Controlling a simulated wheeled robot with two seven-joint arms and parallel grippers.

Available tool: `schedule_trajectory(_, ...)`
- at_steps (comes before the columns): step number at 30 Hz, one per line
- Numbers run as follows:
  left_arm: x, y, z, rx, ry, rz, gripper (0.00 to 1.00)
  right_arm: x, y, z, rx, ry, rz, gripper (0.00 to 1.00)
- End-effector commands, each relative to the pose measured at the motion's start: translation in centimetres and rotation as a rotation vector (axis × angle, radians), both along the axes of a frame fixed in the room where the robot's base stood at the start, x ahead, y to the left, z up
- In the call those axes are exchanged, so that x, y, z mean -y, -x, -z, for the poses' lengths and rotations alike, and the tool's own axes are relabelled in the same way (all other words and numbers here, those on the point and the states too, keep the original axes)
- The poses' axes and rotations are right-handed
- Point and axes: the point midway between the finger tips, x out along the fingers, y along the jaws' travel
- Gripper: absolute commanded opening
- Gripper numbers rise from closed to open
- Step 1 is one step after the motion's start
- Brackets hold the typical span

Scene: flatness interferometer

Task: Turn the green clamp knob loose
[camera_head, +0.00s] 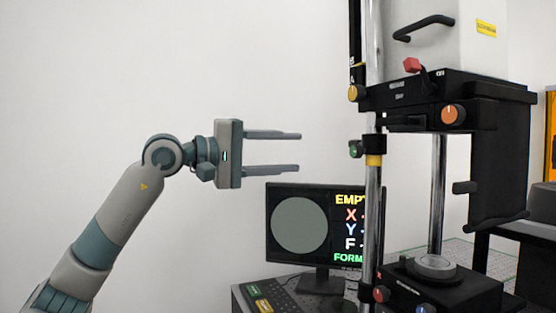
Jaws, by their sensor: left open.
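The green clamp knob (354,149) is small and sits on the left side of a dark clamp on the chrome column (374,215), just above a yellow collar (374,160). My left gripper (299,152) comes in from the left at about the knob's height. Its two long grey fingers are spread apart, one above the other, and point right. It is open and empty. In the picture its fingertips end a short way left of the knob, and they do not touch it. My right gripper is not in view.
A monitor (284,259) and a keyboard (270,295) stand below the gripper. The interferometer head (455,90) overhangs at right, with an orange knob (453,114), a yellow-orange knob (353,93) and a red knob (412,65). A black base (450,292) sits below. The left wall area is clear.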

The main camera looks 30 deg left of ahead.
Motion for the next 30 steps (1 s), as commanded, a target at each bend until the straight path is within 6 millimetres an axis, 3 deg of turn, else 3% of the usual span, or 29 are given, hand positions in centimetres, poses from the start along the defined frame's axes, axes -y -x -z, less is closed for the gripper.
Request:
schedule_trajectory(7, -0.93, 1.24, 0.03, 0.000, -0.001, 0.001, 0.43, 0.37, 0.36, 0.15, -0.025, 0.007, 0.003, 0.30)
schedule_trajectory(30, -0.96, 1.25, -0.02, 0.001, -0.001, 0.000, 0.43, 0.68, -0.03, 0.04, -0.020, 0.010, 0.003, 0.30)
